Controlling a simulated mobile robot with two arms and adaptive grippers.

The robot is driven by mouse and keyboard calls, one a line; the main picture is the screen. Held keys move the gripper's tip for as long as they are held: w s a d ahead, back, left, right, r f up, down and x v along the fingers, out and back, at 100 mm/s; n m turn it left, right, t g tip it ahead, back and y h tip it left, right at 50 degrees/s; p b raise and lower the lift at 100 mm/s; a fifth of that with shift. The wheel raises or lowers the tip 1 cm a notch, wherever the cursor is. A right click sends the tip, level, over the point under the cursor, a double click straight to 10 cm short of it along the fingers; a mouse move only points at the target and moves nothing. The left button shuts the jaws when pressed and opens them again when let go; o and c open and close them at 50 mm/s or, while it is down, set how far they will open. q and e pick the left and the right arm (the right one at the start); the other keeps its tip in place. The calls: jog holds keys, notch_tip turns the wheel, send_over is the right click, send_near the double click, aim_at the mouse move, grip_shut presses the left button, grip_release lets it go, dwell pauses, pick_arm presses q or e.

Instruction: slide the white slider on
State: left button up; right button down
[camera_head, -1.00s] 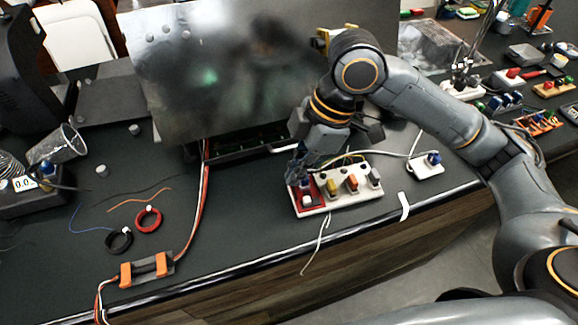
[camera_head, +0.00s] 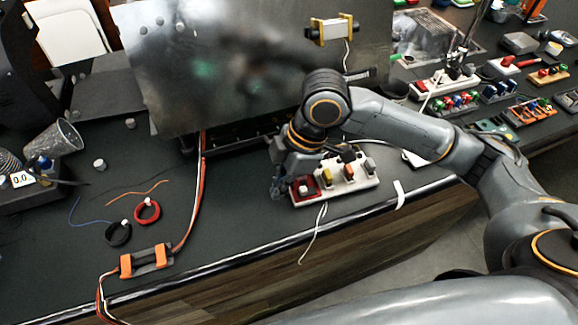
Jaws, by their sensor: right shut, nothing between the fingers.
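A white switch block (camera_head: 338,186) lies near the bench's front edge, with yellow, orange and grey switches on top. At its left end is a red plate with a white slider (camera_head: 303,189) on it. My right gripper (camera_head: 277,190) is shut and empty, low beside the left end of the red plate. I cannot tell whether its fingertips touch the plate or slider. My left gripper is not in view.
A large metal panel (camera_head: 230,60) stands behind the block. A red ring (camera_head: 147,211), a black ring (camera_head: 118,234) and an orange-ended holder (camera_head: 146,261) lie to the left. Cables cross the bench. Bare bench lies left of the gripper.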

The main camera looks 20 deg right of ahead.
aim_at(296, 196)
jog(key=shift+x, duration=0.8)
jog(key=d+p, duration=0.1)
jog(key=d, duration=0.2)
jog(key=shift+r, duration=0.1)
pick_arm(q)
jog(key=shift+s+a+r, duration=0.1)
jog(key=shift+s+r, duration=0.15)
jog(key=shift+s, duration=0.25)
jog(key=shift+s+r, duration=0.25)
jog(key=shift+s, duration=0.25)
pick_arm(e)
jog(key=shift+s+d, duration=0.1)
jog(key=shift+d, duration=0.45)
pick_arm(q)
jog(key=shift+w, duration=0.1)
